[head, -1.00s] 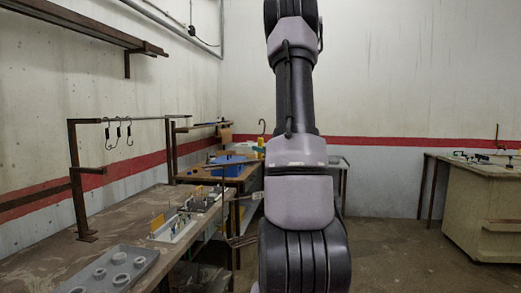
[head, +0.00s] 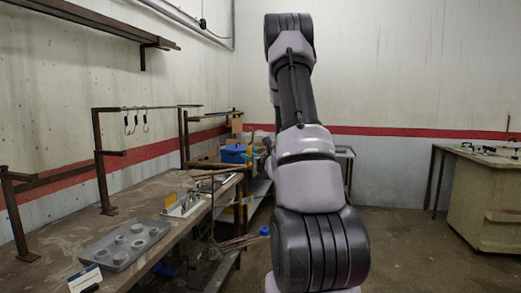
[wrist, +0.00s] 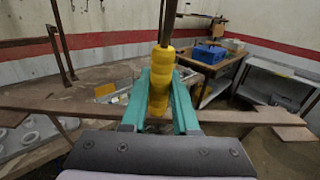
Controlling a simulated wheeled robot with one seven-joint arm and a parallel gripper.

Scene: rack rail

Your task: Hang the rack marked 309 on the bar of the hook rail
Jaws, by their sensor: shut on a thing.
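In the wrist view my gripper (wrist: 160,82) has its teal fingers shut on the bumpy yellow grip of the held rack (wrist: 159,98). A brown rod rises from this grip past the top edge. A long brown crosspiece (wrist: 45,107) spans the view behind the fingers; I cannot tell whether it belongs to the rack. No 309 mark is legible. In the head view my arm hides the gripper and grip. The hook rail's thin bar (head: 165,107) runs between brown posts above the left bench, and several dark S-hooks (head: 135,122) hang from it.
The left bench (head: 150,195) carries a grey tray with round cups (head: 127,244), a pale box of small parts (head: 183,206) and a white card (head: 84,278). A blue bin (head: 235,153) stands beyond. Open floor (head: 410,260) lies right of my arm.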

